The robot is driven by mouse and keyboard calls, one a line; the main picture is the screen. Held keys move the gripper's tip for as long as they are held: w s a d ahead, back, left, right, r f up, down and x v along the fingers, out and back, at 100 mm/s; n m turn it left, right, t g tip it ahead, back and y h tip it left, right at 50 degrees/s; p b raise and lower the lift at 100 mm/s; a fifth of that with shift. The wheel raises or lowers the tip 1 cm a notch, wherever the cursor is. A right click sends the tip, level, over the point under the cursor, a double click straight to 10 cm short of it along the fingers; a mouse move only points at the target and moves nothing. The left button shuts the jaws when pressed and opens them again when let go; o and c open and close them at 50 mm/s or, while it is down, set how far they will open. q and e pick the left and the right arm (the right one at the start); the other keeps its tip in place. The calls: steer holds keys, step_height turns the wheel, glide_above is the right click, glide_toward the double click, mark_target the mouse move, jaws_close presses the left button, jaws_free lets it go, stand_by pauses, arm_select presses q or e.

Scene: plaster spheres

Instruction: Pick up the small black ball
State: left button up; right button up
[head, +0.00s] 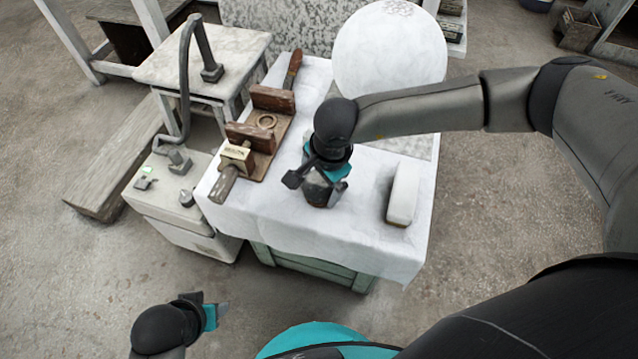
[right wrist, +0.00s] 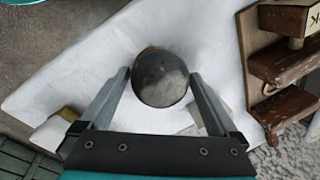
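The small black ball (right wrist: 160,80) shows in the right wrist view as a dark, glossy sphere above the white cloth, with a thin brown edge behind it. In the head view my right gripper (head: 310,184) points down over the middle of the cloth-covered table (head: 290,235).
A wooden vise-like block (head: 262,140) stands left of my right gripper. A white-topped brush or block (head: 403,193) lies to the right. A large white sphere (head: 390,55) stands at the back. The front of the cloth is clear.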

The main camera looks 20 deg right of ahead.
steer(key=shift+r, duration=0.1)
jaws_close()
stand_by(0.5)
